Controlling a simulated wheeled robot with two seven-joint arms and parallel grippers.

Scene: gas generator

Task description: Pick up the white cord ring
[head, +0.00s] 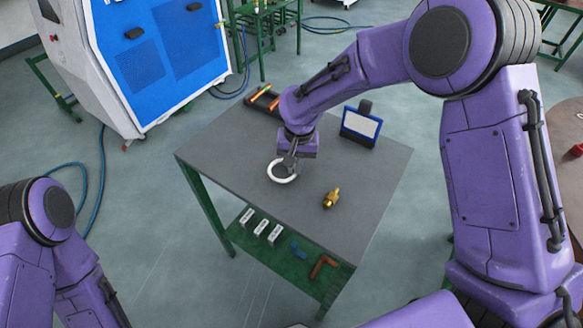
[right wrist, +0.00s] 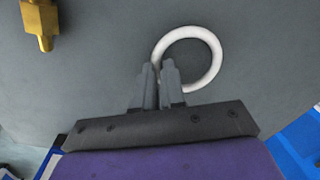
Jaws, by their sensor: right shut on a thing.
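The white cord ring (head: 271,174) is on or just above the grey tabletop (head: 235,145), near its middle. It also shows in the right wrist view (right wrist: 214,52) as a full white loop. My right gripper (head: 289,163) comes down over the ring's far side. In the right wrist view its two fingertips (right wrist: 158,70) are close together on the ring's near-left edge, shut on the cord. Whether the ring is lifted off the table cannot be told. My left arm is at the lower left of the head view, but its gripper is not in view.
A brass fitting (head: 331,197) lies right of the ring. A blue-framed display (head: 361,126) and a dark tray (head: 262,100) stand toward the table's back. White blocks (head: 261,228) and pipe pieces (head: 323,266) lie on the green lower shelf. The tabletop's left front is clear.

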